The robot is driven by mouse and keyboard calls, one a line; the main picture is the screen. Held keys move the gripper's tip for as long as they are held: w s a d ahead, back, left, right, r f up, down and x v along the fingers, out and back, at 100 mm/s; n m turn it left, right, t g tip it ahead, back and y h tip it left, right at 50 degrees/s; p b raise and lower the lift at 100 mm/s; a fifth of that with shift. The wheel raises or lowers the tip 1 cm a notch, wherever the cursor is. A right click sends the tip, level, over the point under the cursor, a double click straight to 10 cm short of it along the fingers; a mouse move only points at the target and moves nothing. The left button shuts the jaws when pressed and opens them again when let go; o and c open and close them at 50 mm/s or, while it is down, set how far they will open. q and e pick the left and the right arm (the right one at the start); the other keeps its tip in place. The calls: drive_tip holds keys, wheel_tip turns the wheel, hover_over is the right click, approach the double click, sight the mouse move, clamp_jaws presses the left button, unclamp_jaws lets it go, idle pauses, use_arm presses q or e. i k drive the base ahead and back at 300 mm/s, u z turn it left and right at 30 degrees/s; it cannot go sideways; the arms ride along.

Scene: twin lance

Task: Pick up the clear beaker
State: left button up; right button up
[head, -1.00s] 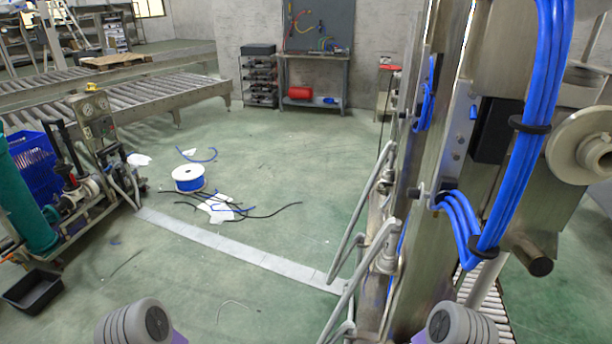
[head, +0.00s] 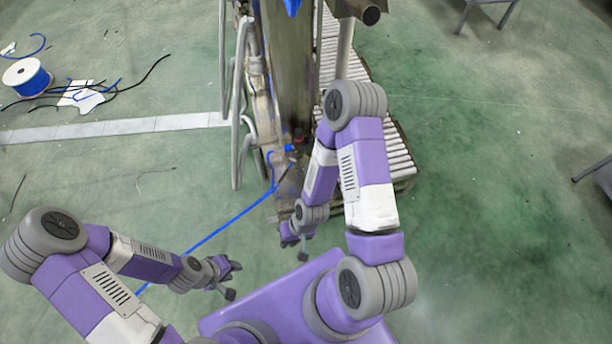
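No clear beaker shows in the head view. My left gripper (head: 236,267) is low over the green floor at the lower left of centre, and nothing is seen in it. My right gripper (head: 288,240) hangs near the foot of the metal machine, and no held object shows there. Both grippers are small and seen from above, so the gap between their fingers cannot be made out.
A metal machine column (head: 287,70) with rails stands just ahead, beside a roller conveyor (head: 345,60). A blue cable (head: 225,227) runs along the floor. A cable spool (head: 27,76) and loose cables lie at the upper left. The green floor at right is mostly clear.

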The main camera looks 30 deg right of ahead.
sight(300, 167)
drive_tip(key=z, duration=0.6)
drive_tip(key=i, duration=0.3)
drive_tip(key=z, duration=3.45)
drive_tip(key=k, duration=1.25)
drive_tip(key=u, duration=1.65)
drive_tip(key=i, duration=0.5)
drive_tip(key=u, duration=0.05)
